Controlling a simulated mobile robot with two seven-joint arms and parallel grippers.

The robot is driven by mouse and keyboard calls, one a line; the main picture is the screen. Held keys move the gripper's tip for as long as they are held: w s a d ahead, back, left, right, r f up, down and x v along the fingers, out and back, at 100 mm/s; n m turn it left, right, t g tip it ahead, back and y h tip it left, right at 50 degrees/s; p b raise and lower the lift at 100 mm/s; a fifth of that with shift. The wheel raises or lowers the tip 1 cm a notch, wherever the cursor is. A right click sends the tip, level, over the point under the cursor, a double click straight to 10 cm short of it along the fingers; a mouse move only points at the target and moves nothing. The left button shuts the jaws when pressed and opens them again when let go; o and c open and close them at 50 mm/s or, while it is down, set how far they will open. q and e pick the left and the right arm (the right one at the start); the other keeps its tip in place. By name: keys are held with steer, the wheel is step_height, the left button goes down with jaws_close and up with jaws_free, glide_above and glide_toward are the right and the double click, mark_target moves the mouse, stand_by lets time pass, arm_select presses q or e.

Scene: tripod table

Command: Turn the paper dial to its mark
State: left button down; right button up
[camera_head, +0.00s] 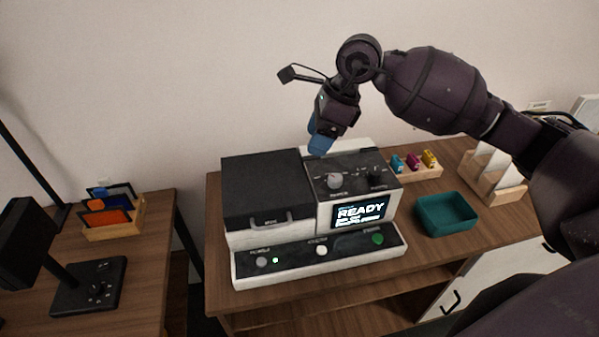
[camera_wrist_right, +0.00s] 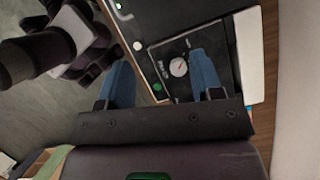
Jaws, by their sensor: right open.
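The printer-like machine (camera_head: 268,190) has a dark sloped panel with two dials. One is a light grey dial (camera_head: 334,181) and the other is a black dial (camera_head: 377,177). Their labels are too small to read, so I cannot tell which is the paper dial. My right gripper (camera_head: 319,146) is open and empty, with blue fingers pointing down above the back of the panel. In the right wrist view, the grey dial (camera_wrist_right: 179,68) shows between the spread fingers, clear of them. The dial's mark cannot be made out. My left gripper is not in view.
The machine's screen (camera_head: 361,211) reads READY. A front ledge carries a grey knob (camera_head: 261,262), a white button (camera_head: 321,251) and a green button (camera_head: 377,239). A teal tray (camera_head: 446,214) and a wooden holder with coloured pieces (camera_head: 425,172) stand to the right.

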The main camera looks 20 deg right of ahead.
mark_target(335, 177)
steer(key=d+f+h, duration=0.1)
steer(key=f, duration=0.3)
steer(key=d+f+h, duration=0.1)
steer(key=d+f, duration=0.1)
steer(key=f, duration=0.2)
steer(key=d+f+g+h, duration=0.1)
steer(key=f+h, duration=0.1)
steer(key=f, duration=0.2)
steer(key=shift+s+d+n, duration=0.3)
steer(key=shift+n, duration=0.1)
steer(key=c, duration=0.9)
